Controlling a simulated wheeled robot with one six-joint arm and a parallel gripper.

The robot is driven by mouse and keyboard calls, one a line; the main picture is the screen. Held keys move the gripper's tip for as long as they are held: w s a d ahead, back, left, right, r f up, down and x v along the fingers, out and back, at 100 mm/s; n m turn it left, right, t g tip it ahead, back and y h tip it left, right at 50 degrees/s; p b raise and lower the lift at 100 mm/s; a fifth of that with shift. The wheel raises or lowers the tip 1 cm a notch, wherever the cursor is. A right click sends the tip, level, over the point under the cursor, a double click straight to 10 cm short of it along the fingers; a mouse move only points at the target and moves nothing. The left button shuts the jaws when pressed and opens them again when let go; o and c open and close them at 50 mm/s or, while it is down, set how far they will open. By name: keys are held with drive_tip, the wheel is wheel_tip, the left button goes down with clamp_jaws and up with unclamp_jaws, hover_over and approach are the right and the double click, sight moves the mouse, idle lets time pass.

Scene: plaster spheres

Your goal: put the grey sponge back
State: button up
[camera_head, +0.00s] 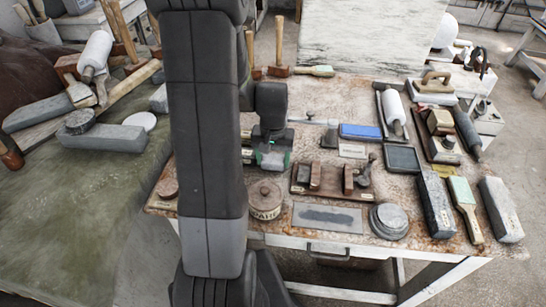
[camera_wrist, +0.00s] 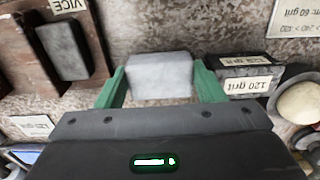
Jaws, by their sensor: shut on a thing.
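The grey sponge (camera_wrist: 161,75) is a pale grey block in the wrist view, between the two green fingers of my gripper (camera_wrist: 161,88). My gripper is shut on it. In the head view my gripper (camera_head: 272,158) is low over the left part of the worktable (camera_head: 385,225), and it hides most of the sponge there. I cannot tell whether the sponge touches the tabletop.
A dark block labelled 120 grit (camera_wrist: 250,75) is close beside the right finger in the wrist view. A brown vice (camera_wrist: 62,50) is on the left. In the head view a blue block (camera_head: 361,131) and a lidded round tin (camera_head: 265,199) are nearby.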

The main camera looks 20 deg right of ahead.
sight(273, 160)
drive_tip(key=shift+f, duration=0.2)
drive_tip(key=o, duration=0.6)
drive_tip(key=shift+r, duration=0.15)
wheel_tip(273, 160, up, 12)
idle(0.4)
